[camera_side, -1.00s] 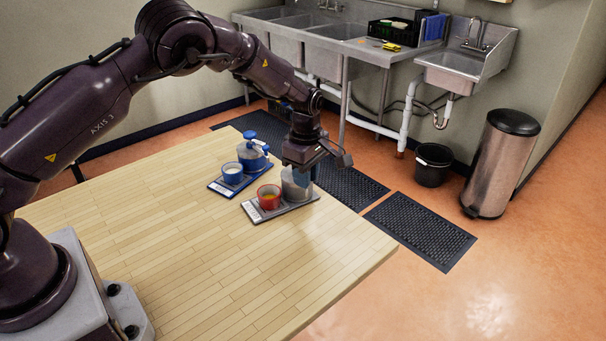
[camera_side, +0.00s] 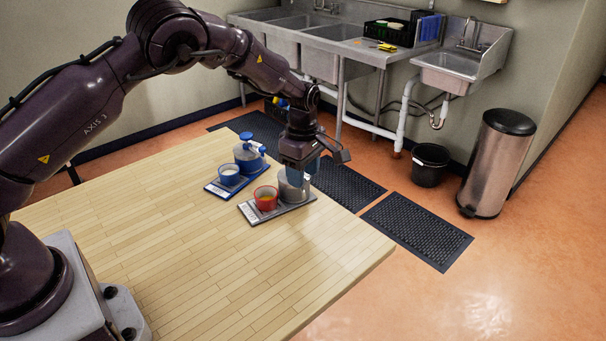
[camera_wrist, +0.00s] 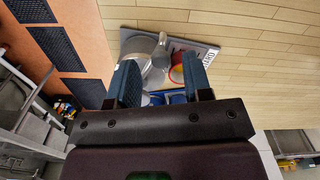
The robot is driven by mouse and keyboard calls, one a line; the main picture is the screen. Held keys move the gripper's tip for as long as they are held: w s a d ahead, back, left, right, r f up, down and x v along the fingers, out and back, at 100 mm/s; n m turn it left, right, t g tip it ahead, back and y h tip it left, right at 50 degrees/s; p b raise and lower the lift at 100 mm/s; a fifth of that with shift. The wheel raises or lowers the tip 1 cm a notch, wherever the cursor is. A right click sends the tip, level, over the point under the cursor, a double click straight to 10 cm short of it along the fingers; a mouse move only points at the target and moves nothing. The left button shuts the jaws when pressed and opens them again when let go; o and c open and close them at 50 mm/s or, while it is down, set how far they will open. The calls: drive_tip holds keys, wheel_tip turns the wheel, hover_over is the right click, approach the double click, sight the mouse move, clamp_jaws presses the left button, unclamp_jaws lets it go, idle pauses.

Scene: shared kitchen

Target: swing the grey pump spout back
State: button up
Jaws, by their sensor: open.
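The grey pump pot (camera_side: 292,190) stands at the right end of a grey tray (camera_side: 277,212), with a red cup (camera_side: 265,198) to its left. My gripper (camera_side: 303,170) is over the pot in the side view and hides the pump's top. In the wrist view my gripper (camera_wrist: 162,76) has its two blue fingers spread with nothing held between them. Contact with the spout cannot be told.
A blue pump pot (camera_side: 249,158) and blue cup (camera_side: 229,175) stand on a blue tray (camera_side: 215,188) close behind and left of the grey tray. The table (camera_side: 220,270) is clear in front. Its far edge is close behind the trays.

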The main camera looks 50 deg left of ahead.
wheel_tip(320, 180, up, 12)
idle(0.3)
drive_tip(key=s+r+m+t, duration=0.2)
drive_tip(key=s+r+m, duration=0.2)
drive_tip(key=s+m, duration=0.3)
drive_tip(key=s+d+r+m+t, duration=0.1)
drive_tip(key=s+r+m, duration=0.3)
drive_tip(key=s, duration=0.9)
drive_tip(key=s+r+m+t, duration=0.2)
drive_tip(key=s+r+m, duration=0.3)
drive_tip(key=s+m, duration=0.4)
drive_tip(key=shift+s+d+m+t, duration=0.15)
drive_tip(key=shift+s+m+t, duration=0.2)
drive_tip(key=shift+s, duration=0.75)
